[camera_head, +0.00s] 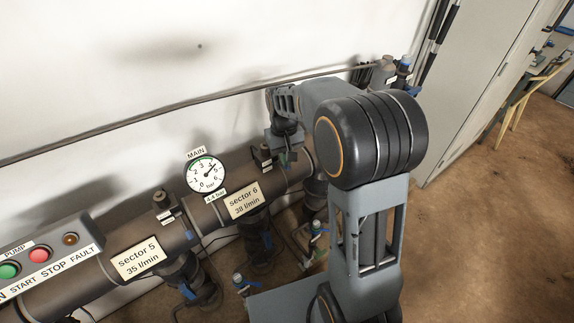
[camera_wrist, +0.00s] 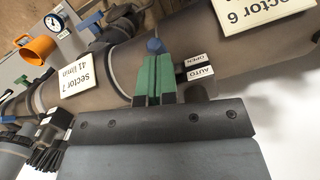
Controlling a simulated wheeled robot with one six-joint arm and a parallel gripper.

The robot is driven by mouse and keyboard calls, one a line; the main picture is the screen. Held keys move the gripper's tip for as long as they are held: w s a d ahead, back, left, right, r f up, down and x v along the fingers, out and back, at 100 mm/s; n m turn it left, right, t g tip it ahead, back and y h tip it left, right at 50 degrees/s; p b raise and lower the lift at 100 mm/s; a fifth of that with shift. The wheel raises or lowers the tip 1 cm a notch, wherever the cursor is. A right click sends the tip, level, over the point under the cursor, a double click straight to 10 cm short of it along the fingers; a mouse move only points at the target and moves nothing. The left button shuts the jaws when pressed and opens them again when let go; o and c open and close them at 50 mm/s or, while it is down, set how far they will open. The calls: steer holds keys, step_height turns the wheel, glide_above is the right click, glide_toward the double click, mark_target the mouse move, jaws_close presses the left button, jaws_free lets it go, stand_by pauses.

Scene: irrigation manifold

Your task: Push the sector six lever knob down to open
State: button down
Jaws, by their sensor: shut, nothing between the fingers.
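The blue lever knob (camera_wrist: 155,45) shows in the wrist view right at the tips of my gripper (camera_wrist: 153,62). It lies beside the small OPEN and AUTO labels (camera_wrist: 198,67), between the sector 6 and sector 7 plates. My gripper's green fingers are shut with nothing between them; they overlap the knob in the picture, and I cannot tell whether they touch it. In the head view my gripper (camera_head: 288,157) is over the pipe, just right of the sector 6 plate (camera_head: 243,200). My wrist hides the knob there.
The large grey pipe (camera_head: 222,165) runs along the white wall. A MAIN gauge (camera_head: 206,173), the sector 5 plate (camera_head: 138,257) and a pump button box (camera_head: 50,258) lie to the left. The wrist view shows a sector 7 plate (camera_wrist: 77,83) and an orange cup (camera_wrist: 38,48).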

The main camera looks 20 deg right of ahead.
steer(key=shift+f+b, duration=1.4)
steer(key=shift+f, duration=0.8)
steer(key=shift+w+r, duration=0.1)
steer(key=shift+r, duration=0.05)
steer(key=shift+w+a+r+p, duration=0.1)
steer(key=shift+w+r+p, duration=0.2)
steer(key=shift+w+p, duration=0.35)
steer(key=shift+w+r+p, duration=0.3)
steer(key=shift+w+p, duration=0.25)
steer(key=shift+w, duration=0.15)
steer(key=shift+r, duration=0.2)
step_height(320, 180, up, 7)
steer(key=p, duration=0.6)
steer(key=shift+w, duration=0.15)
